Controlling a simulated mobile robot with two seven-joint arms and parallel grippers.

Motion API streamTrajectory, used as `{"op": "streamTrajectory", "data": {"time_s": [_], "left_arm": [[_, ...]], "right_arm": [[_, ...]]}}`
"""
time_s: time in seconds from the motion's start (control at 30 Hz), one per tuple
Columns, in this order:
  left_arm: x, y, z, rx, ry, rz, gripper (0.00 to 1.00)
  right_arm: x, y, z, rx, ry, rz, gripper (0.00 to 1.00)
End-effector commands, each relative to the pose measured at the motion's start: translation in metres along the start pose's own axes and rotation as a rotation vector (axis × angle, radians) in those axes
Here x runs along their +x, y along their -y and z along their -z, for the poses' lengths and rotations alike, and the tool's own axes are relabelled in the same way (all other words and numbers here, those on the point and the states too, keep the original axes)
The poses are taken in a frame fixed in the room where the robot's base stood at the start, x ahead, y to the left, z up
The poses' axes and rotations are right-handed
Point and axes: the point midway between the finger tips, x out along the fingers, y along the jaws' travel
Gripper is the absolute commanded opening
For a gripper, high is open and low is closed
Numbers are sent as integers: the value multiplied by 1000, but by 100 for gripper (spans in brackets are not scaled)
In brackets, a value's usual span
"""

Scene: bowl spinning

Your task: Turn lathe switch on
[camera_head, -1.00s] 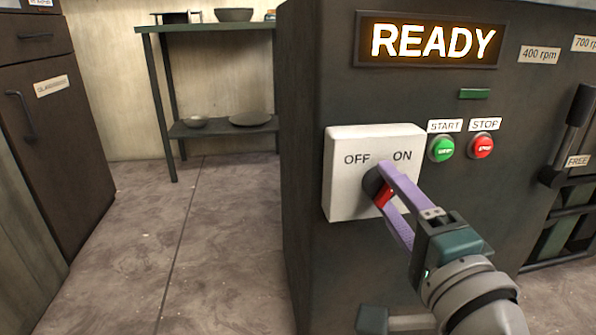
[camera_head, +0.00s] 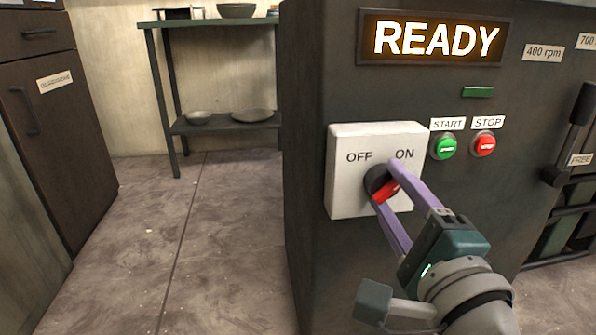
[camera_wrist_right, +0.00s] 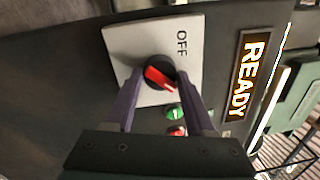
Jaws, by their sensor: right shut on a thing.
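The lathe switch is a white plate (camera_head: 345,190) marked OFF and ON, with a black round knob and a red handle (camera_head: 386,191). The red handle points to the upper right, towards the ON label. My right gripper (camera_head: 386,181) has its two purple fingers on either side of the knob, shut on it. In the right wrist view the red handle (camera_wrist_right: 159,77) lies between the fingers, and the ON label is hidden. The lit READY sign (camera_head: 435,39) is above the switch. My left gripper is not in view.
Green START (camera_head: 445,147) and red STOP (camera_head: 484,145) buttons sit just right of the switch. A lever (camera_head: 573,130) is at the far right. A shelf (camera_head: 222,127) with bowls stands behind left, and a cabinet (camera_head: 50,130) at the left. The floor between is clear.

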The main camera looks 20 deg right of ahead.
Motion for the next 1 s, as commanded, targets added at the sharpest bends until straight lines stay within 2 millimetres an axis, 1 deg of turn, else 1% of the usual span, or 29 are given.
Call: {"op": "streamTrajectory", "data": {"time_s": [0.03, 0.13, 0.17, 0.37, 0.4, 0.63, 0.73, 0.87, 1.0], "left_arm": [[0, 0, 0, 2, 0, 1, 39], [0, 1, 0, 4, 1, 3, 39], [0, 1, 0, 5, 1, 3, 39], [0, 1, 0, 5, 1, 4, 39], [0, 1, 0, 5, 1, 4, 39], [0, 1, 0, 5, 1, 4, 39], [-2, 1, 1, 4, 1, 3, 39], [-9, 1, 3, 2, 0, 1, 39], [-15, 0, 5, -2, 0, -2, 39]], "right_arm": [[-1, -4, 1, 4, -2, -11, 0], [-1, -4, 1, 4, -2, -11, 0], [-1, -4, 1, 4, -2, -11, 58], [-1, -3, 1, 2, -2, -7, 80], [-1, -2, 1, 2, -2, -6, 83], [-1, -1, 0, 1, -1, -3, 83], [-8, -1, 1, -1, -2, -5, 83], [-30, 0, 0, -1, -1, -9, 83], [-60, 0, 0, -2, 0, -10, 83]]}}
